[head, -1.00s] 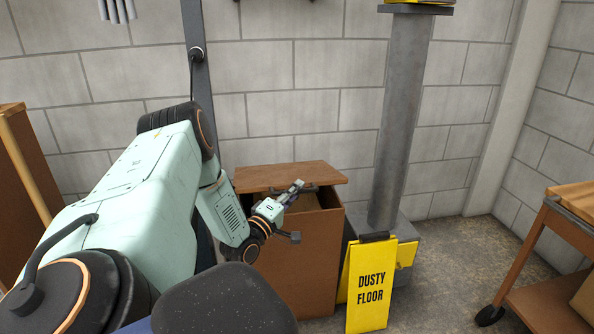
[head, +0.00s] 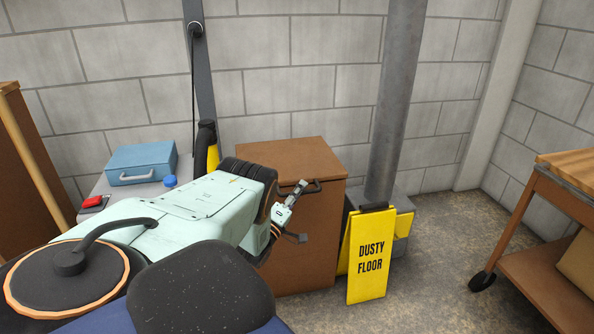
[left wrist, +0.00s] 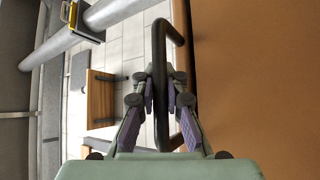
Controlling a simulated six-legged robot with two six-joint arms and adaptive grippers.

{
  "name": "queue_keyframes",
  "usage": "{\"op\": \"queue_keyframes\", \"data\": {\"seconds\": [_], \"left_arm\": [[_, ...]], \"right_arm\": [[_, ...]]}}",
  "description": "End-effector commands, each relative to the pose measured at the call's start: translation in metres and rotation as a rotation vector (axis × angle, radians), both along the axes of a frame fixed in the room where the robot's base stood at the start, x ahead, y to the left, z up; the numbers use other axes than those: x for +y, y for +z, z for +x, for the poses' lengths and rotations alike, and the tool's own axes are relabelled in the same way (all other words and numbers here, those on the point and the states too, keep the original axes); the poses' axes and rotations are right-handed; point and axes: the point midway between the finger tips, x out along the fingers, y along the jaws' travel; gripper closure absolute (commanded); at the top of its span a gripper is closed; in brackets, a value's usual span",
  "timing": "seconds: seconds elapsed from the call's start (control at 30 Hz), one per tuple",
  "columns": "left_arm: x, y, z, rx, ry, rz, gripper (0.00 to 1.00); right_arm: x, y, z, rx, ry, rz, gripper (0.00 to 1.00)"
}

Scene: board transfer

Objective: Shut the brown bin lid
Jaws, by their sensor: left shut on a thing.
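The brown bin (head: 312,245) stands against the wall near the middle of the head view. Its lid (head: 285,153) lies down flat over the top, and I see no gap along the visible edges. A dark bar handle (head: 315,186) sits at the lid's front edge. My left gripper (head: 297,190) is at this handle. In the left wrist view, its fingers (left wrist: 160,92) are closed around the dark handle (left wrist: 159,45), beside a broad brown surface of the bin. My left forearm hides the bin's lower left side. My right gripper is out of view.
A yellow "DUSTY FLOOR" sign (head: 369,255) stands right of the bin, in front of a grey post (head: 396,110). A blue toolbox (head: 142,163) sits on a grey surface at left. A wooden cart (head: 545,220) stands at right. Floor between sign and cart is clear.

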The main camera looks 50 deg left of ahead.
Motion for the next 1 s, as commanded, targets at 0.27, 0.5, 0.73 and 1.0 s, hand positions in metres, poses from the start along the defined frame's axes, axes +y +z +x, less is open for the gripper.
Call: {"op": "queue_keyframes", "data": {"seconds": [0.27, 0.5, 0.73, 1.0], "left_arm": [[-0.012, -0.018, -0.001, -0.013, -0.024, 0.022, 1.00], [-0.015, -0.024, -0.003, -0.015, -0.028, 0.028, 1.00], [-0.015, -0.025, -0.004, -0.014, -0.028, 0.028, 1.00], [-0.015, -0.026, -0.005, -0.011, -0.025, 0.027, 0.82]], "right_arm": [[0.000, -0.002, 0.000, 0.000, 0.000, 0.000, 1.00], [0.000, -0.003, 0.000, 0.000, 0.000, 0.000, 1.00], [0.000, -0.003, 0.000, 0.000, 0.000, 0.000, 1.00], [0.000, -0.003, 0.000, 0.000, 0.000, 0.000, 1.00]]}}
